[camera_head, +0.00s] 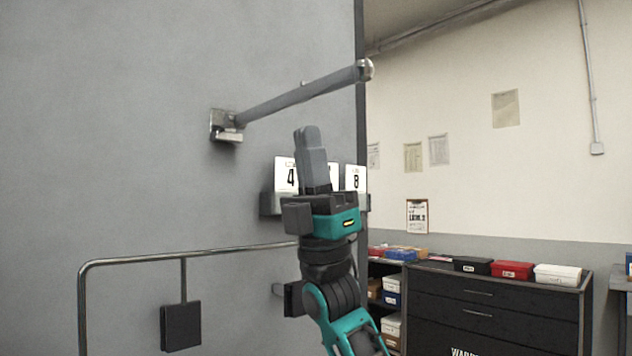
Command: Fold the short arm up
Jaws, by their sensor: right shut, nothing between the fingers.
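A grey arm (300,95) with a round metal knob at its right end sticks out from a small metal bracket (225,126) on the grey wall. It slants up to the right in the picture and looks like the short arm. My right gripper (308,133) points up, shut and empty, its fingertips a little below the middle of the arm in the picture. A gap shows between them, but I cannot tell the depth. My left gripper is not in view.
Number cards (356,178) in a grey holder stand behind my right gripper, partly hidden. A bent metal rail (190,256) with a hanging dark pad (181,326) is at lower left. A black drawer cabinet (500,305) with several boxes stands at right.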

